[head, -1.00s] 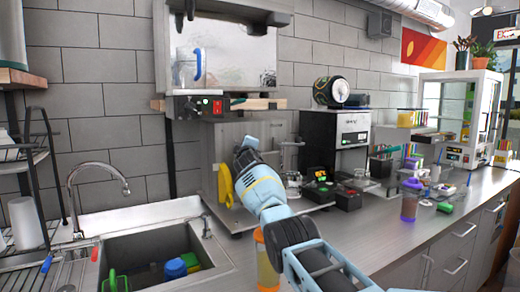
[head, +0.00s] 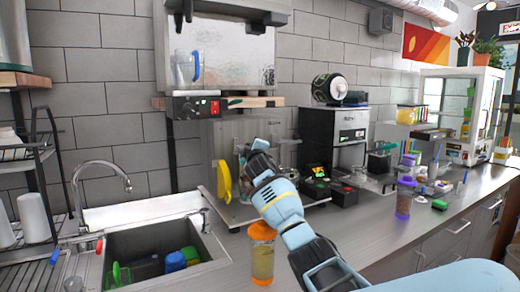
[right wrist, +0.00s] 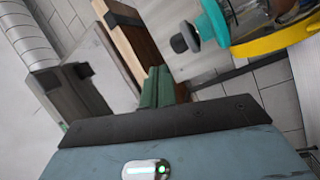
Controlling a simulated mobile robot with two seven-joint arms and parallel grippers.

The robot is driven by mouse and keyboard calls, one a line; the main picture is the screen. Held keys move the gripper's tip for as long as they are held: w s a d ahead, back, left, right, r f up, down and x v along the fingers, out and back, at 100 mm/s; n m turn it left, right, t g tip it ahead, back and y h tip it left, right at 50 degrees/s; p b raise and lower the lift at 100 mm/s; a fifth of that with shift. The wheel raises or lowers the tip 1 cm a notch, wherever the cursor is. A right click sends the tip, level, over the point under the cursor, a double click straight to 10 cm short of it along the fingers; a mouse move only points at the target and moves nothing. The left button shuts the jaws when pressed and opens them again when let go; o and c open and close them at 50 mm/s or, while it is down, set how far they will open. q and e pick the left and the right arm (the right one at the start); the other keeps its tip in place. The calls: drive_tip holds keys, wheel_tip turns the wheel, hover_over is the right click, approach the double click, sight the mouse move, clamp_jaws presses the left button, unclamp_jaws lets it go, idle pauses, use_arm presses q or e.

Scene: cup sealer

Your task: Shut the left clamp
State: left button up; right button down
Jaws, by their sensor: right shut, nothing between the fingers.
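The grey metal sealer (head: 222,140) stands on the counter behind my right arm, with a curved yellow part (head: 223,182) at its front left. My right gripper (head: 258,147) is in front of the sealer's face and hides part of it. In the right wrist view its green fingertips (right wrist: 157,78) are together with nothing between them. That view also shows a teal part with a dark round knob (right wrist: 186,37) beside a yellow curved part (right wrist: 275,42), both apart from the fingertips. I cannot make out the left clamp's position. My left gripper is not in view.
An orange-lidded cup (head: 262,252) stands close to my right arm at the counter front. The sink (head: 150,240) is to the left. A dark coffee grinder (head: 333,135) and small black boxes (head: 344,192) stand to the right. A shelf (head: 240,103) hangs above.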

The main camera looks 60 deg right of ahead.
drive_tip(key=shift+s+f, duration=0.1)
drive_tip(key=shift+s, duration=1)
